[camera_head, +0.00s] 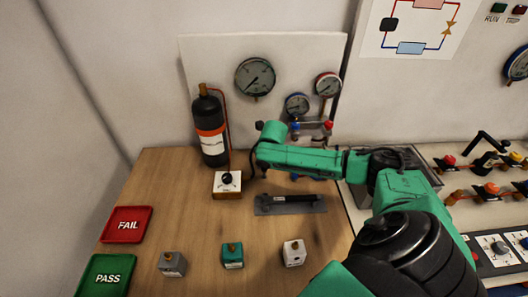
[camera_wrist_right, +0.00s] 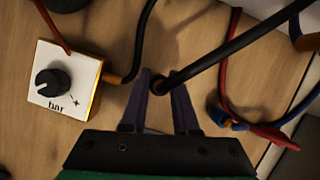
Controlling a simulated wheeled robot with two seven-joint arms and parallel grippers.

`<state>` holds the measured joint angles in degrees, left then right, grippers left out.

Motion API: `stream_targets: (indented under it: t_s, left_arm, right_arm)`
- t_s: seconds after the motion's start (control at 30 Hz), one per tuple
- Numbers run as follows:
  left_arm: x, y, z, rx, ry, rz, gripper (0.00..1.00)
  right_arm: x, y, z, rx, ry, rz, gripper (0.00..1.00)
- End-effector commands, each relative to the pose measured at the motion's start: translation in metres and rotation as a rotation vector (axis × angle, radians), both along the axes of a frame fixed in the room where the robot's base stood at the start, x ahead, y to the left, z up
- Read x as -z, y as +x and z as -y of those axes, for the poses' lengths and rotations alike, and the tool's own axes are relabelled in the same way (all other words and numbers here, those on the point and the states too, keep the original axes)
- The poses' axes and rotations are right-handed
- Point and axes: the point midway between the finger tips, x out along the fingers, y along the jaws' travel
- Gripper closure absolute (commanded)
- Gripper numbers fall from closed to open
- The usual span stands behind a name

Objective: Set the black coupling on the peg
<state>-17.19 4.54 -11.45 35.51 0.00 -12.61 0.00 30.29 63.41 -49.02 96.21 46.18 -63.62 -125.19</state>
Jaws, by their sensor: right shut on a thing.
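My right gripper (camera_wrist_right: 163,86) is shut on the black coupling (camera_wrist_right: 168,83), the dark end of a black hose that runs up and to the right in the wrist view. The coupling sits between the fingertips, above the wooden table. In the head view my green right arm reaches in from the right, its hand near the small bar box (camera_head: 227,184); the fingers and coupling are hard to make out there. I cannot make out the peg in either view. My left gripper is not in view.
The bar box with its black knob also shows in the wrist view (camera_wrist_right: 64,82), left of the fingers. A black and orange cylinder (camera_head: 210,128) stands behind. A grey tray (camera_head: 314,206) lies in front. Several small blocks and the red FAIL tray (camera_head: 127,211) are nearer.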

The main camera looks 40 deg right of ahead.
Motion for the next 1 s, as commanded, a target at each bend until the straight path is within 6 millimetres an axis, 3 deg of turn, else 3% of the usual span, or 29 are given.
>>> stream_targets:
  t_s: [0.37, 1.0]
  left_arm:
    - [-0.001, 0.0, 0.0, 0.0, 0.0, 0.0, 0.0]
    - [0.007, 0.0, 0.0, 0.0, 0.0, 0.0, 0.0]
  right_arm:
    - [0.001, 0.0, 0.0, 0.0, 0.0, 0.001, 1.0]
    - [0.02, 0.0, 0.0, -0.001, -0.001, 0.001, 1.0]
